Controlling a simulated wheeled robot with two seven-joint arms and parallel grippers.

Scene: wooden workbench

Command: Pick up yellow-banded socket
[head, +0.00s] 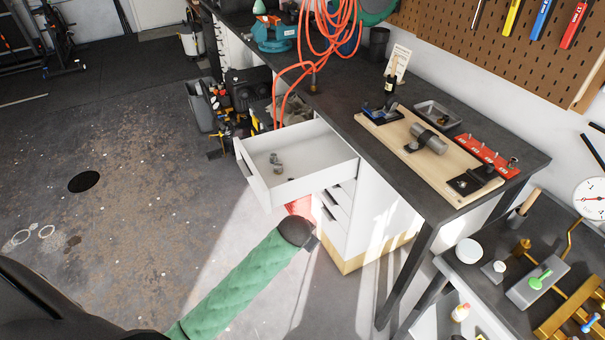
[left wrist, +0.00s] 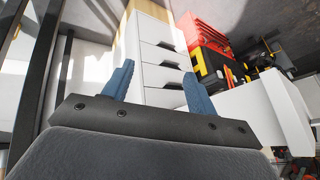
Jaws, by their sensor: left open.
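The white drawer (head: 262,191) stands pulled open below the workbench. Inside it are a small grey metal piece (head: 277,163), which looks like a socket, and a small dark piece (head: 291,180). They are too small to make out a yellow band. My left gripper (head: 313,243) is outside and below the drawer, in front of the cabinet, at the end of my green-sleeved arm. In the left wrist view its two blue fingers (left wrist: 160,84) are spread apart with nothing between them. My right gripper is not in view.
The cabinet's closed lower drawers (left wrist: 160,53) face my left gripper. The bench top (head: 395,185) carries a wooden board (head: 408,150), a red socket rail (head: 487,157) and a metal tray (head: 437,115). Orange hose (head: 300,70) hangs behind the drawer.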

